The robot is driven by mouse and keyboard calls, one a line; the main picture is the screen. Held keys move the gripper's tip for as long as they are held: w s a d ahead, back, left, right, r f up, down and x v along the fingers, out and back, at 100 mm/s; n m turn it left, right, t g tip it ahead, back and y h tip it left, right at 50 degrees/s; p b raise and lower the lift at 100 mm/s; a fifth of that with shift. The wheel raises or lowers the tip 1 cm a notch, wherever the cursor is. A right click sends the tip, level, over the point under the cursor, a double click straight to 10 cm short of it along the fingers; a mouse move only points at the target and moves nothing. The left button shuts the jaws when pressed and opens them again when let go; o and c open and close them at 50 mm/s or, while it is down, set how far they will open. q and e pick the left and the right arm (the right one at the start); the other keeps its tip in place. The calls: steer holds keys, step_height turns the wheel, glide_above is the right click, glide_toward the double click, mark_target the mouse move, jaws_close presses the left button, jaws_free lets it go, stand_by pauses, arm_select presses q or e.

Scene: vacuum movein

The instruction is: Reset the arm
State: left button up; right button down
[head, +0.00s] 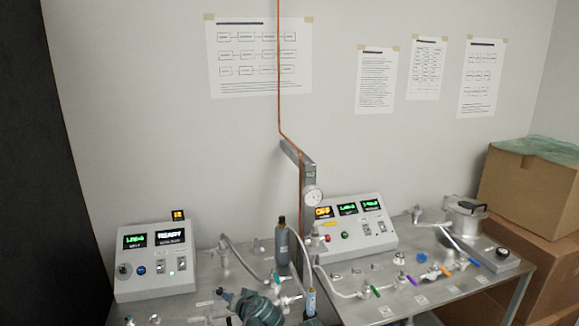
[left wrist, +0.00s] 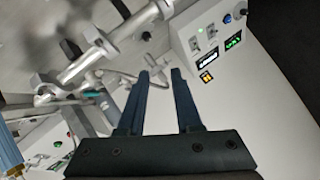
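My left gripper (left wrist: 160,74) shows in the left wrist view with its two dark blue fingers apart. Nothing is between them. Past the fingertips are a pale wall and metal pipe parts (left wrist: 95,55), and I see no contact with either. I cannot make out my left gripper for certain in the head view. A dark blue-grey shape (head: 258,309) at its bottom edge is cut off, and I cannot tell what it is. My right gripper is in neither view.
A control box (head: 155,262) reading READY stands on the left of the steel bench (head: 450,291). It also shows at the upper right of the left wrist view (left wrist: 213,38). A second box (head: 350,226), a gauge (head: 313,196) on a post and a grey cylinder (head: 282,245) stand near the middle.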

arm_select(q)
steer(key=s+d+f+m+g+h+b, duration=0.1)
steer(key=s+d+f+g+h+b, duration=0.1)
steer(key=s+f, duration=0.7)
steer(key=s+d+f+m+g+h+b, duration=0.2)
steer(key=s+d+f+g+b, duration=0.3)
steer(key=s, duration=0.7)
step_height(320, 180, down, 5)
steer(key=d+g+h, duration=0.1)
steer(key=d+g, duration=0.1)
steer(key=g, duration=0.1)
steer(key=shift+s+d, duration=0.2)
steer(key=shift+d, duration=0.05)
steer(key=shift+r, duration=0.1)
